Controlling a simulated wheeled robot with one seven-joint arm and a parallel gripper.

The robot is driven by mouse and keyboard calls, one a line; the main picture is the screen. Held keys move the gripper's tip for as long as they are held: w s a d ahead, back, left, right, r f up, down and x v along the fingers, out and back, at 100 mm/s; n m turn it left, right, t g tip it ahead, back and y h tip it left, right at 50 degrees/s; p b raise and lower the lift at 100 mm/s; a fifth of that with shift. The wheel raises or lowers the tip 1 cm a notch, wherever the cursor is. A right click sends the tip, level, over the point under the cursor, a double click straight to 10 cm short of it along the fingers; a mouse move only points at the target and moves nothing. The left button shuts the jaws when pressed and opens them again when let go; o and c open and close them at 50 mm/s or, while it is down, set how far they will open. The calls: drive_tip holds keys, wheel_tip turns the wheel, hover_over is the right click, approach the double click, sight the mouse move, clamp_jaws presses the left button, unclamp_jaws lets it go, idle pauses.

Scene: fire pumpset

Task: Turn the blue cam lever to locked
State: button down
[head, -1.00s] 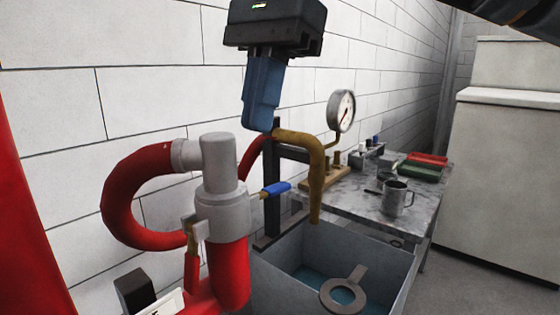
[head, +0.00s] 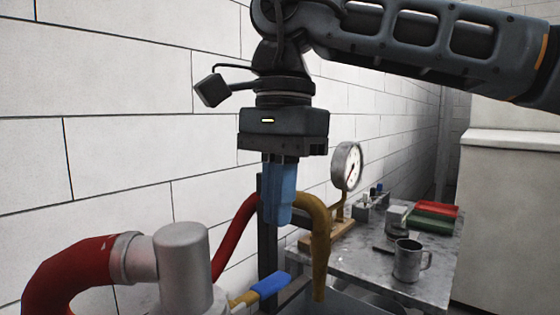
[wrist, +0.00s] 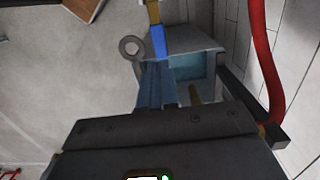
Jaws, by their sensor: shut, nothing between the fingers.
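The blue cam lever (head: 268,286) sticks out to the right on a brass stem beside the grey cylindrical fitting (head: 184,265), low in the head view. In the wrist view the lever (wrist: 158,40) lies just beyond my fingertips, in line with them. My gripper (head: 279,218) has blue fingers pointing down, shut and empty, above the lever and apart from it in the head view. Its fingers also show in the wrist view (wrist: 157,70), where I cannot tell the exact gap to the lever.
A brass curved pipe (head: 319,235) stands close right of my fingers, with a dark post behind. A red hose (head: 70,275) joins the fitting. A pressure gauge (head: 347,165) and a metal mug (head: 408,260) are on the right bench.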

sight(274, 280)
drive_tip(key=f, duration=0.4)
drive_tip(key=f+p, duration=0.1)
drive_tip(key=f, duration=0.2)
drive_tip(key=shift+s+a, duration=0.2)
drive_tip(key=shift+s, duration=0.05)
drive_tip(key=shift+s, duration=0.1)
